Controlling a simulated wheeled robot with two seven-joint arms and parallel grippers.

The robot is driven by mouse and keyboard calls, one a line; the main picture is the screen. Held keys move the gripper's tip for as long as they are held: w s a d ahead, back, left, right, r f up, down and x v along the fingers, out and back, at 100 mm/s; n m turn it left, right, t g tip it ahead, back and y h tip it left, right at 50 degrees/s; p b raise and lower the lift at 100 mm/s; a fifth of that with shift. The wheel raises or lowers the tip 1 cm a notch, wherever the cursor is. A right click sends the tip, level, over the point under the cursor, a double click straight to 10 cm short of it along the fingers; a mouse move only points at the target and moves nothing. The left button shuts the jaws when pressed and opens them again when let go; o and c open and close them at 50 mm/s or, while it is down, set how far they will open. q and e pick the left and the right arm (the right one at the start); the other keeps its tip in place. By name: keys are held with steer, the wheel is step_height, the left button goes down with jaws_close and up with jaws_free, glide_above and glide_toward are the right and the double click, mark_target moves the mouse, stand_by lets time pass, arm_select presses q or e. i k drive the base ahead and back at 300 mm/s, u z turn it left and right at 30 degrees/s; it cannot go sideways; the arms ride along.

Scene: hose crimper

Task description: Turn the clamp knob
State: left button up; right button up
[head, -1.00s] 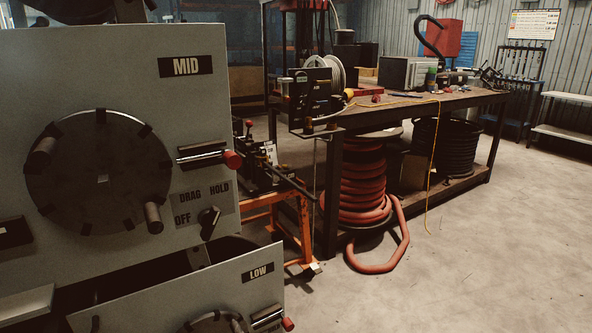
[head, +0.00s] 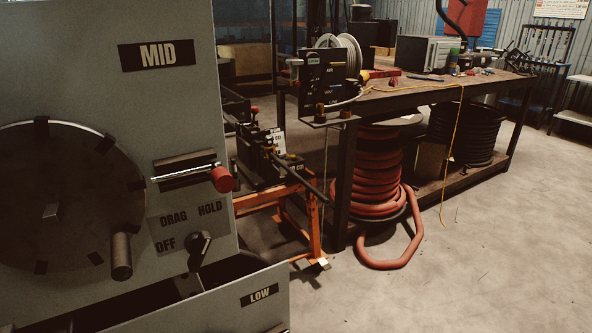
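No knob in the head view is labelled as a clamp knob. A grey panel marked MID (head: 158,55) fills the left, with a large dark disc (head: 70,205) bearing a peg handle (head: 121,257). To its right is a red-tipped lever (head: 221,179). Below it is a small black knob (head: 199,245) by the words DRAG, HOLD and OFF. Behind the panel, a black machine (head: 265,158) with small red and brass-coloured knobs sits on an orange stand (head: 312,225). Neither of my grippers is in view.
A lower panel marked LOW (head: 258,295) juts out at the bottom. A workbench (head: 430,97) holds a black control box (head: 328,80) and a cable reel. A red hose coil (head: 375,175) stands under it, with a loop on the floor. The floor at right (head: 510,240) is clear.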

mark_target(261, 134)
steer(key=k, duration=1.65)
steer(key=z, duration=0.55)
steer(key=i, duration=5.3)
steer(key=u, duration=3.85)
